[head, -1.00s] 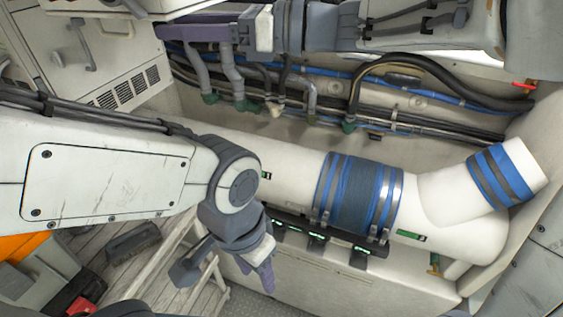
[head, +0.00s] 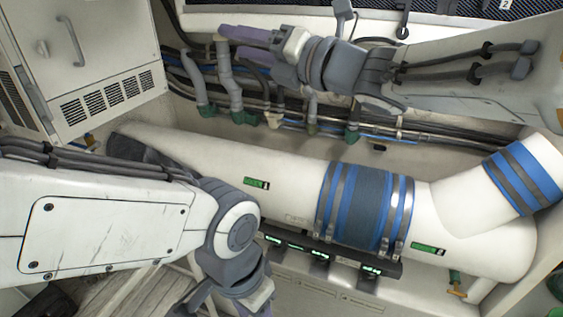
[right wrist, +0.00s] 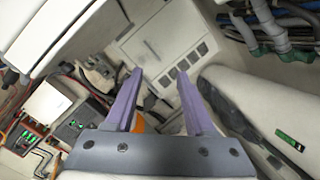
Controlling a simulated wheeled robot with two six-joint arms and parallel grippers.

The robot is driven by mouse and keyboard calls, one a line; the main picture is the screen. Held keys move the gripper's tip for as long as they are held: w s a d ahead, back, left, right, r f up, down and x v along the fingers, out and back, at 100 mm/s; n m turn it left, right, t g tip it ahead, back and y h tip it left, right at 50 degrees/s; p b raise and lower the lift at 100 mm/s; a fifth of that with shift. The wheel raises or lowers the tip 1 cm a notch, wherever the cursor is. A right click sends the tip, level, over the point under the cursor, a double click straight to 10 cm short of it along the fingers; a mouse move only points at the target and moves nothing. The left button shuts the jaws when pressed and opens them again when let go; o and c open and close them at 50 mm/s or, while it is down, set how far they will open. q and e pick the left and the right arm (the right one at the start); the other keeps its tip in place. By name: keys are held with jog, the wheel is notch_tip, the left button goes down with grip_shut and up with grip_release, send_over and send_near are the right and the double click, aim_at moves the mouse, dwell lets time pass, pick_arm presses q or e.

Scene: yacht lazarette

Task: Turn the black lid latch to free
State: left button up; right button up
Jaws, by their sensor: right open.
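My right gripper (head: 241,44) comes in from the right at the top of the head view, above the pipes along the wall. Its two purple fingers are apart and empty, as the right wrist view (right wrist: 159,74) also shows. My left gripper (head: 255,298) points down near the bottom edge of the head view, partly cut off, and its opening cannot be made out. A small dark hooked fitting (head: 403,20) hangs at the top of the head view. I cannot tell whether it is the black lid latch. No latch is clearly recognisable in the right wrist view.
A thick white duct (head: 290,180) with a blue banded sleeve (head: 367,207) crosses below my right arm. Pipes and cables (head: 214,75) run behind it. A white vented cabinet (head: 95,55) stands at left. The right wrist view shows a white box (right wrist: 52,101) among wires.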

jog(key=d+f+m+h+b, duration=0.2)
jog(key=f+m+h+b, duration=0.2)
jog(key=f+m, duration=0.5)
jog(key=d+f+m+h+b, duration=0.3)
jog(key=f+m, duration=0.6)
jog(key=f, duration=0.8)
jog(key=h+b, duration=0.2)
jog(key=shift+d+f+t+h+b, duration=0.2)
jog(key=shift+t+h+b, duration=0.1)
jog(key=shift+t, duration=0.1)
jog(key=shift+s+r, duration=0.1)
jog(key=s+d+f+m+g+h, duration=0.2)
jog(key=s+f+m+g, duration=0.3)
jog(key=s+f, duration=0.4)
jog(key=s+d+f+m+g+h, duration=0.3)
jog(key=s+f+m+g, duration=0.3)
jog(key=s, duration=1)
notch_tip(320, 180, down, 3)
jog(key=shift+d+r+m, duration=0.15)
jog(key=shift+d+m, duration=0.55)
jog(key=shift+m, duration=0.3)
